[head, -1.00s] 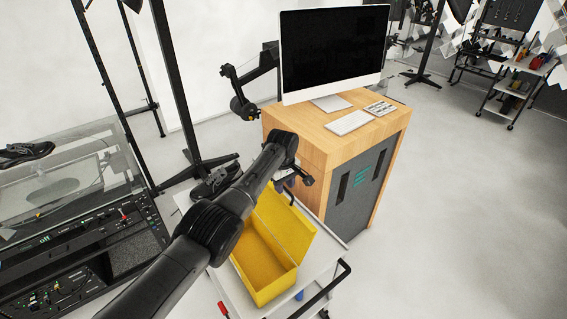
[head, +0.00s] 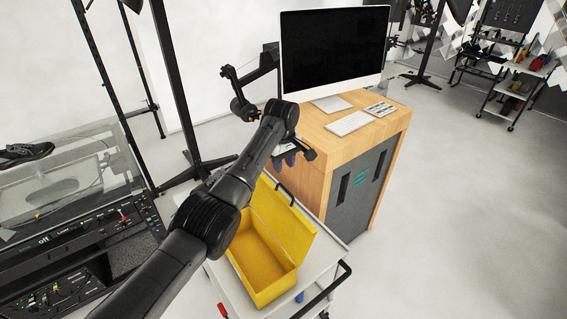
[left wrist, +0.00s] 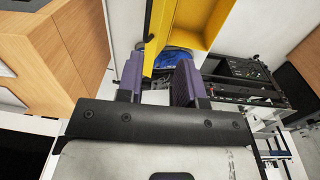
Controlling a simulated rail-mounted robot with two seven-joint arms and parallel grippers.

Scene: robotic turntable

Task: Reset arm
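My left arm reaches in from the lower left of the head view. Its gripper (head: 286,159), with purple fingers, is above the far end of the open yellow box (head: 262,262), beside the wooden cabinet. In the left wrist view the two purple fingers (left wrist: 158,80) stand apart with nothing between them. The yellow box (left wrist: 190,22) shows beyond them, with a blue item (left wrist: 172,62) past the fingertips. My right gripper is not in view.
The yellow box stands on a white cart (head: 226,292) with a black handle. A wooden cabinet (head: 310,140) carries a monitor (head: 335,50) and keyboard (head: 349,123). A turntable station with a black shoe (head: 25,153) is at left.

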